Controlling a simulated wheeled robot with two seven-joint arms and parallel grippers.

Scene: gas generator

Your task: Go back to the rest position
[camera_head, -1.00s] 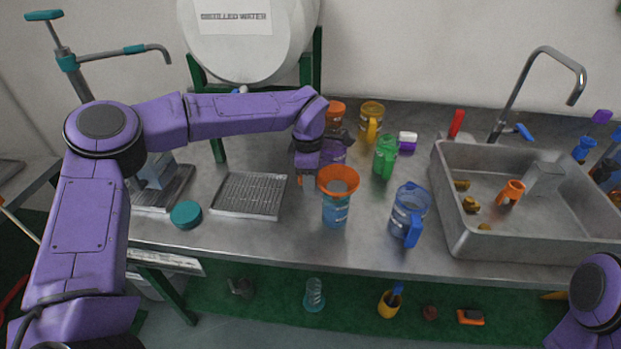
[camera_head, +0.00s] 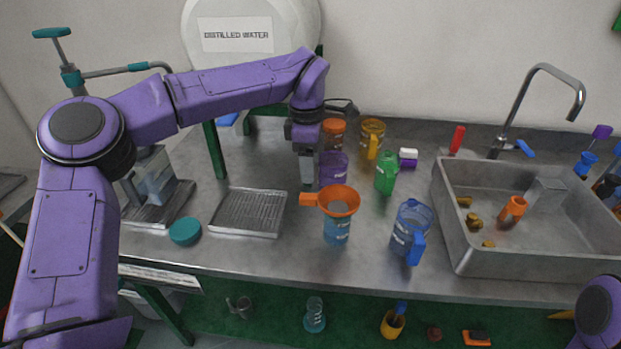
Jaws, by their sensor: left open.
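My left arm comes in from the left and bends over the counter. My left gripper (camera_head: 307,178) points down, open and empty, behind and left of the orange funnel (camera_head: 340,201). The funnel sits on top of a blue bottle (camera_head: 337,231), with its orange handle to the left. The gripper looks apart from the funnel, though the exact gap is hard to tell. A purple container (camera_head: 333,168) stands just right of the gripper, partly hidden. My right gripper is out of view; only part of my right arm shows at the lower right.
A blue jug (camera_head: 410,231), green bottle (camera_head: 386,173) and yellow jug (camera_head: 372,138) stand to the right. A metal sink (camera_head: 462,246) is at the right. A drain tray (camera_head: 248,212) and teal lid (camera_head: 185,231) lie left. A white distilled water tank (camera_head: 236,62) stands behind.

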